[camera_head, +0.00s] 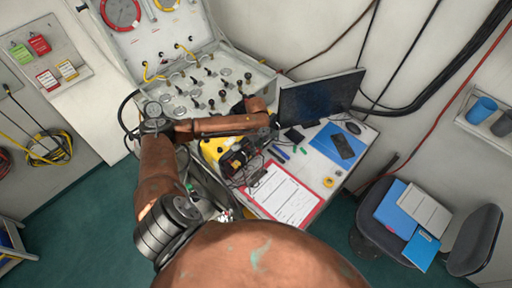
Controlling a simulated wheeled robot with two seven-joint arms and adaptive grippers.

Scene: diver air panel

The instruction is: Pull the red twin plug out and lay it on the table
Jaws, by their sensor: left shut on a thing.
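My left arm comes up from below and bends right, its forearm lying across the view in front of the panel. My left gripper (241,147) shows as a dark shape just below the forearm, over the yellow box (213,149). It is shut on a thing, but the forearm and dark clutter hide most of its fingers. Small red parts (236,158) show on the dark top of the box; I cannot tell which is the red twin plug. Free white table (318,170) lies right of the box. My right gripper is not in view.
A clipboard (283,195), pens and a yellow tape roll (328,182) lie on the table. A monitor (320,98) stands behind. The valve panel (205,85) is at the back, and black cables lie beside the box. A chair (475,240) is at right.

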